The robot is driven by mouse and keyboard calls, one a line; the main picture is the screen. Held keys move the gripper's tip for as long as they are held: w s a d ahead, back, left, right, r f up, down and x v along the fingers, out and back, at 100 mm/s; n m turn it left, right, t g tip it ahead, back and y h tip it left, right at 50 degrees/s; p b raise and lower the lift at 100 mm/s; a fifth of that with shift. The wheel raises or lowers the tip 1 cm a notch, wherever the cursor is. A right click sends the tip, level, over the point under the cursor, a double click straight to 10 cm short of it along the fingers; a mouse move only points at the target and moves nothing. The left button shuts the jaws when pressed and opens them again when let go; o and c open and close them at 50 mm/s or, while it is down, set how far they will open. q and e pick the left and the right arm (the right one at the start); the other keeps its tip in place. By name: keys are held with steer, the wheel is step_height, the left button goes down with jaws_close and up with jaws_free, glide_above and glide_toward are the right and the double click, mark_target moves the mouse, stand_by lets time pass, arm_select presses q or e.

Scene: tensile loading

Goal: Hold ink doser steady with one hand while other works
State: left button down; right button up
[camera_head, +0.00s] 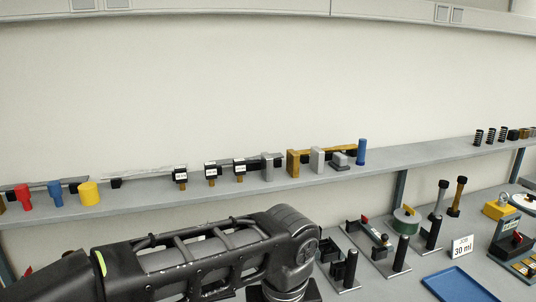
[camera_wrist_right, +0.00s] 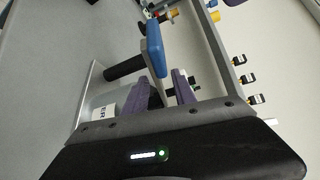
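I cannot tell with certainty which object is the ink doser. In the right wrist view, my right gripper (camera_wrist_right: 168,85) has its two purple-grey fingers apart. A blue-topped part (camera_wrist_right: 153,48) with a grey stem stands in line with the gap between them. Whether the fingers touch it is not clear. A black cylinder (camera_wrist_right: 125,67) and a partly hidden white label (camera_wrist_right: 105,112) are beside it. In the head view, my left arm (camera_head: 200,262) crosses the lower left, and its gripper is below the picture edge. My right gripper is not visible there.
In the head view, a wall shelf (camera_head: 220,187) carries coloured cylinders, black labelled parts and springs. Several black-post fixtures (camera_head: 403,252) stand on the bench, with a "JOB 30 ml" card (camera_head: 462,246) and an empty blue tray (camera_head: 457,285) to their right.

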steer(key=v, duration=1.2)
